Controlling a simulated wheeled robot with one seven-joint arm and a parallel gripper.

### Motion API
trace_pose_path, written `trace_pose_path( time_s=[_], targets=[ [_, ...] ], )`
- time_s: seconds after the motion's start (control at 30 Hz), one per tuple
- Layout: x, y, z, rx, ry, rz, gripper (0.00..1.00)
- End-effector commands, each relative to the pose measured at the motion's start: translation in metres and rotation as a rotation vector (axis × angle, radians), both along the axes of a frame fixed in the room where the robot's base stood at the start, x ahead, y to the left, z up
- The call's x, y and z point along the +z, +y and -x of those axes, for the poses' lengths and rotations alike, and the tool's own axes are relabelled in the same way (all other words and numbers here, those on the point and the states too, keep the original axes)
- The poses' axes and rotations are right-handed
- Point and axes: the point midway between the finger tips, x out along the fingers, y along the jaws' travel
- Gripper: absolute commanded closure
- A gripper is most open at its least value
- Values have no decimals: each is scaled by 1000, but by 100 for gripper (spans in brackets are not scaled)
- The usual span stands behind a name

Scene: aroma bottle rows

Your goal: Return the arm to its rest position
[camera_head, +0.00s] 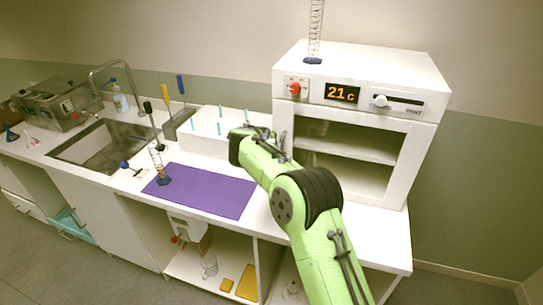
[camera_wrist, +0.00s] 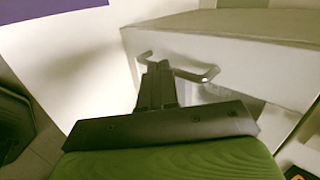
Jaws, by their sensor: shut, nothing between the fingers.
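My green arm (camera_head: 288,200) reaches up and left over the counter's front edge, in front of the white oven. Its far end bends at a dark joint near the purple mat, and the gripper is hidden in the head view. In the wrist view my gripper (camera_wrist: 158,72) shows dark fingers shut together, with nothing between them. A metal bar handle (camera_wrist: 200,75) on a white front lies behind the fingers in the picture. I cannot tell whether they touch it.
The white oven (camera_head: 424,165), reading 21 c, has an open shelved front. A glass cylinder (camera_head: 316,30) stands on it, another (camera_head: 156,158) on the purple mat (camera_head: 215,190). A white rack (camera_head: 205,128), sink (camera_head: 95,148) and steel machine (camera_head: 50,103) line the counter. Open shelves lie below.

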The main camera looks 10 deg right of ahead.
Motion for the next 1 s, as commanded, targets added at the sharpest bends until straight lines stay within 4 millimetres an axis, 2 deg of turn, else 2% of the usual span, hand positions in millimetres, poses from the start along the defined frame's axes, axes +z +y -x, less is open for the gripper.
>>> trace_pose_path(
  time_s=[0.2, 0.37, 0.47, 0.57, 0.6, 0.67, 0.73, 0.87, 0.9, 1.0],
  targets=[
    [27, 15, 27, 5, -1, -2, 100],
    [42, 16, 39, 29, 5, 18, 100],
    [76, 6, 62, 157, 35, 117, 100],
    [114, -13, 111, 371, 105, 293, 100],
    [125, -22, 134, 460, 139, 363, 100],
    [136, -36, 173, 587, 192, 464, 100],
    [143, -52, 220, 735, 254, 569, 100],
    [133, -75, 316, 1016, 357, 729, 100],
    [125, -79, 346, 1105, 381, 769, 100],
    [100, -83, 410, 1316, 416, 850, 100]
  ],
)
